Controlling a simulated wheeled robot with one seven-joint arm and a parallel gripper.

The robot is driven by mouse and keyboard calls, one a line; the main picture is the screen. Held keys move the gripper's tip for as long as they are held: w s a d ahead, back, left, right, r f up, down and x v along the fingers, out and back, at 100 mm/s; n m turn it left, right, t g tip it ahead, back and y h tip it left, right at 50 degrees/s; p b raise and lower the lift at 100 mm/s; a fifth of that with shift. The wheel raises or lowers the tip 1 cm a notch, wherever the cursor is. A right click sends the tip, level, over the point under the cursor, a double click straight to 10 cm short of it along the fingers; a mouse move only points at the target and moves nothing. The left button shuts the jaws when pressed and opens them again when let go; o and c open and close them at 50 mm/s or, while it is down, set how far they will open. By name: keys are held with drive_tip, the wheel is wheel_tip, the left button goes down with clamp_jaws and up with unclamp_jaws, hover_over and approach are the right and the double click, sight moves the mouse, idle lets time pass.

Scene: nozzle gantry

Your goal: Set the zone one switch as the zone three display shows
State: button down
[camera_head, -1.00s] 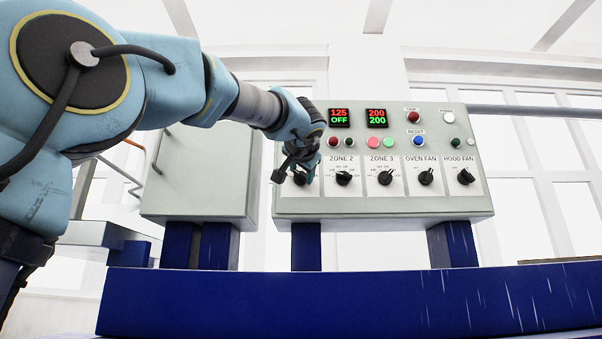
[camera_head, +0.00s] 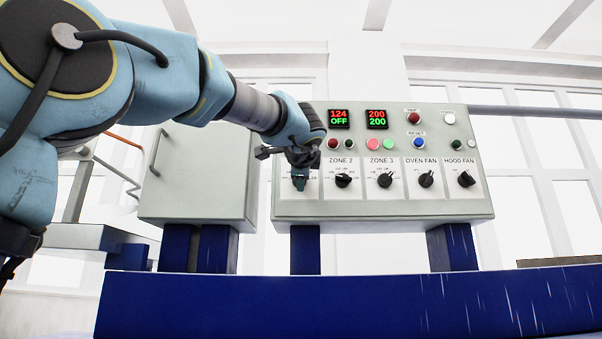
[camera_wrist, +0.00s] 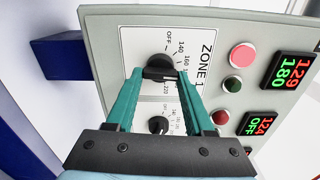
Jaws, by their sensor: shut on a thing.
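The zone one switch (camera_wrist: 158,62) is a black rotary knob on a white plate marked ZONE 1 in the wrist view. The marks OFF, 140, 160 and 220 are readable around it; its exact setting is partly hidden by the fingers. My gripper (camera_wrist: 160,77) has its teal fingers shut on this knob. In the head view my gripper (camera_head: 299,184) is at the panel's left end and covers the knob. The zone three display (camera_head: 377,118) shows red 200 above green 200. The zone one display (camera_wrist: 290,72) shows red 129 above green 180 in the wrist view.
The zone two display (camera_head: 339,118) reads 124 over OFF. The zone 2 knob (camera_head: 343,180), zone 3 knob (camera_head: 385,179), oven fan knob (camera_head: 426,179) and hood fan knob (camera_head: 466,178) line up to the right. A grey cabinet (camera_head: 200,180) stands left of the panel.

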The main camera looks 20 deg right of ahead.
drive_tip(key=shift+f+m+p, duration=0.2)
drive_tip(key=shift+m+p, duration=1.2)
drive_tip(key=shift+m, duration=2.5)
drive_tip(key=shift+c, duration=1.4)
unclamp_jaws()
drive_tip(key=b+v, duration=0.2)
drive_tip(key=v, duration=0.8)
drive_tip(key=shift+s+a, duration=0.2)
drive_tip(key=shift+s, duration=0.15)
